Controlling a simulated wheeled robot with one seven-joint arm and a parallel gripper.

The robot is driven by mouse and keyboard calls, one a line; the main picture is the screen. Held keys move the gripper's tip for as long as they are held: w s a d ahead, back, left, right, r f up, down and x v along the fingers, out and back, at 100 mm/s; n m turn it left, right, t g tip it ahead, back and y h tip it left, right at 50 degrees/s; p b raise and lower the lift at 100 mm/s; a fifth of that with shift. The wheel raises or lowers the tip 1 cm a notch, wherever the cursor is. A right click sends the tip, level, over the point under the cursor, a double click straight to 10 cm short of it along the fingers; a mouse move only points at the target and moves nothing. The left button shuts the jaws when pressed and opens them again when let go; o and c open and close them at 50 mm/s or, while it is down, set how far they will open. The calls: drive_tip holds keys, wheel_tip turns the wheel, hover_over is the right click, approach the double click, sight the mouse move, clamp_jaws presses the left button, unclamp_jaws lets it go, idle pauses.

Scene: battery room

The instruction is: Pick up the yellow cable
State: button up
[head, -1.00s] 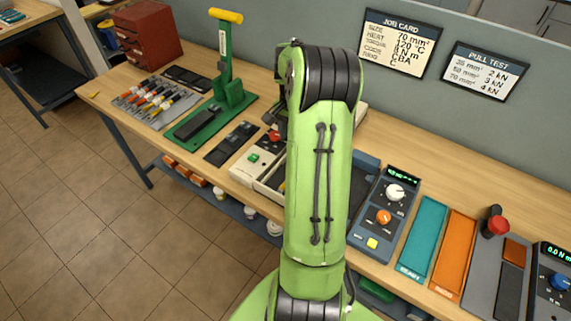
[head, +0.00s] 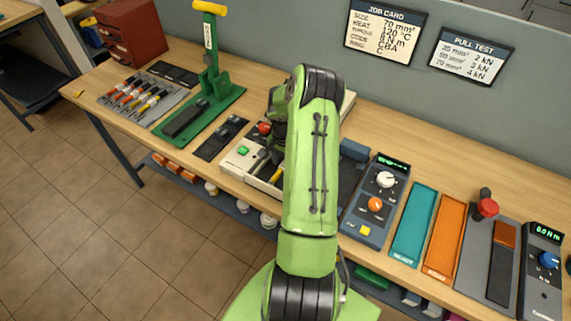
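A small yellow piece, possibly part of the yellow cable (head: 278,175), shows at the beige machine (head: 237,162), just left of my arm. Most of it is hidden, so I cannot tell its full shape. My gripper (head: 277,135) is a dark shape at the arm's far end, over the beige machine and above the yellow piece. My arm hides much of it. I cannot see its fingertips clearly, nor whether it holds anything. A grey rack (head: 165,106) at the left holds several slim pieces with orange, red, yellow and dark parts.
A green press (head: 214,85) with a yellow handle stands left of the machine. Right of my arm are a blue-grey control box (head: 376,200), a teal tray (head: 414,225), an orange tray (head: 446,238) and a red-knobbed device (head: 487,208). Bare wood (head: 430,150) lies behind them.

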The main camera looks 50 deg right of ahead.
drive_tip(key=shift+r, duration=0.1)
drive_tip(key=shift+c, duration=0.4)
clamp_jaws()
drive_tip(key=shift+r, duration=0.1)
